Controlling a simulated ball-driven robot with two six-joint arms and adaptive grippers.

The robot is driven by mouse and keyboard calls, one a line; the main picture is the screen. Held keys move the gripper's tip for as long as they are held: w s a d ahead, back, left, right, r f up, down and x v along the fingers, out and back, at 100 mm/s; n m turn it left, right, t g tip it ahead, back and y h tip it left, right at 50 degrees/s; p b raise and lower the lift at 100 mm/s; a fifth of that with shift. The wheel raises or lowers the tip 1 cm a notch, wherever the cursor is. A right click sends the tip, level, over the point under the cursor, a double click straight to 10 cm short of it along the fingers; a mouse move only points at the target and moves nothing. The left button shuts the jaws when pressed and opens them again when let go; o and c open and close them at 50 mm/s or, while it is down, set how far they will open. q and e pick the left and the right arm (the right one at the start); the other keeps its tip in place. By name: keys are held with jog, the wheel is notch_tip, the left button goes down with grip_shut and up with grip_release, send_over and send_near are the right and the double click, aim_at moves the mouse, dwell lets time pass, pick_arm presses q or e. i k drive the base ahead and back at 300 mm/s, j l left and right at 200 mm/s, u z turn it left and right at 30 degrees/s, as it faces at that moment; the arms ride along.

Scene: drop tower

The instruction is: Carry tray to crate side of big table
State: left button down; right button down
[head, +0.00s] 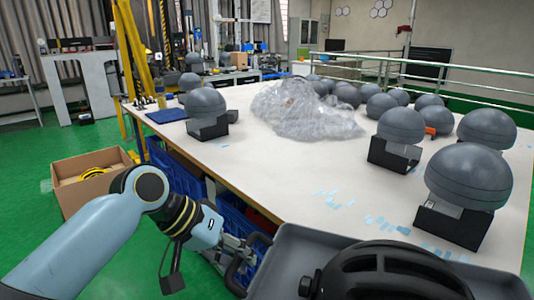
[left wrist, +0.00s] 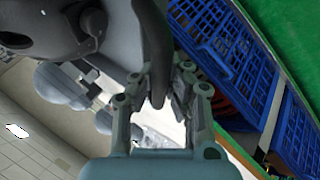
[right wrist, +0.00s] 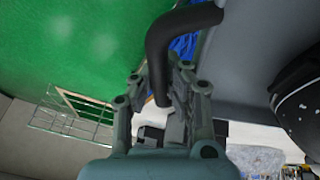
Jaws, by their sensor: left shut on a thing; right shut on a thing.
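The grey tray (head: 300,240) is in the lower right of the head view, in front of the big table (head: 270,170), with a large black dome-shaped object (head: 395,272) in it. My left gripper (head: 240,254) is shut on the tray's black left handle; in the left wrist view the fingers (left wrist: 160,98) close around this dark bar (left wrist: 154,35). In the right wrist view my right gripper (right wrist: 165,100) is shut on the other black handle (right wrist: 172,35), beside the tray wall (right wrist: 245,50). The right arm is out of the head view. Blue crates (head: 178,172) stand under the table's left edge.
Grey spheres on black stands (head: 470,180) line the table's right side; another (head: 206,108) stands at its left edge. A clear plastic heap (head: 300,108) lies mid-table. A cardboard box (head: 85,195) is on the green floor at left. The table's front middle is mostly clear.

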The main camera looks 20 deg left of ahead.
aim_at(272, 169)
jog(key=i+j+z, duration=0.15)
jog(key=j, duration=0.45)
jog(key=i+j+z, duration=0.1)
jog(key=j, duration=0.5)
jog(key=i+j+z, duration=0.15)
jog(key=j, duration=0.5)
jog(key=i+j+z, duration=0.1)
jog(key=i+j, duration=0.15)
jog(key=j, duration=0.4)
jog(key=j+z, duration=0.15)
jog(key=j, duration=0.5)
jog(key=i+j+z, duration=0.1)
jog(key=i, duration=0.25)
jog(key=i+j+z, duration=0.15)
jog(key=i+j, duration=0.1)
jog(key=i, duration=0.1)
